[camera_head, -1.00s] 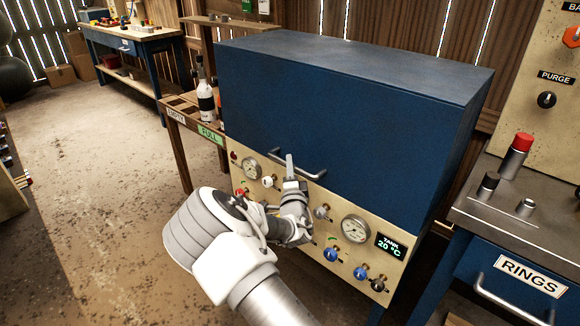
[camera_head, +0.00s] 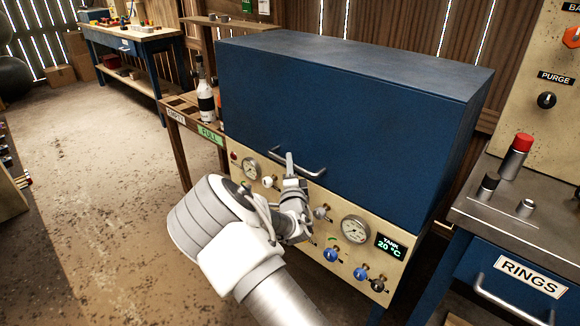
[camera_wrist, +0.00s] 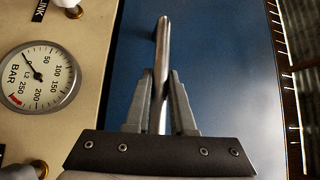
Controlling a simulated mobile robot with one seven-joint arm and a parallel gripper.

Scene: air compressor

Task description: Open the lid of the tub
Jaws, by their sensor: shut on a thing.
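The tub is a large blue box with a blue lid (camera_head: 330,110) above a cream control panel (camera_head: 262,179). A curved metal handle (camera_head: 312,171) sits low on the lid's front face. My wrist hides part of the panel.
Gauges (camera_head: 355,229), knobs (camera_head: 331,254) and a tank display (camera_head: 391,246) stand on the panel close to my wrist. A bench with a RINGS drawer (camera_head: 520,275) is at the right. A rack with a bottle (camera_head: 206,103) is at the left.

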